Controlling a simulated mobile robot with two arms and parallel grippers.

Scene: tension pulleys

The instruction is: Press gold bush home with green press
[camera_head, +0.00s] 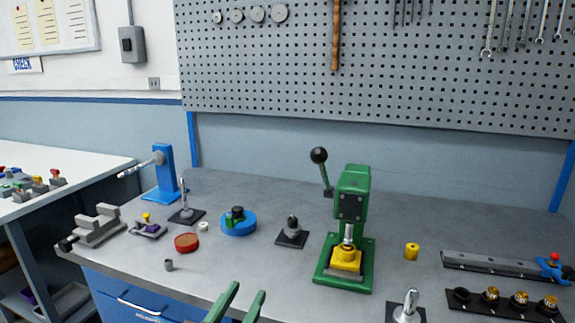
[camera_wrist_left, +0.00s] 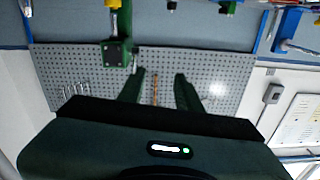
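The green press (camera_head: 352,192) stands upright on the bench right of centre, its black-knobbed lever (camera_head: 319,156) raised up and left. A yellow block (camera_head: 345,260) sits on its base under the ram. Whether a gold bush is in the block I cannot tell. Gold pieces (camera_head: 492,294) sit in a black rack at the right, and a yellow cylinder (camera_head: 412,251) stands right of the press. My left gripper (camera_head: 248,289) is open and empty at the front edge, left of the press. The left wrist view, upside down, shows its spread fingers (camera_wrist_left: 160,73) and the press (camera_wrist_left: 117,50).
A metal post on a black base (camera_head: 407,308) stands at the front, near the press. A grey rail with a blue end (camera_head: 500,264) lies at the right. A blue round fixture (camera_head: 238,223), a red disc (camera_head: 187,243) and a dark stand (camera_head: 292,232) are to the left.

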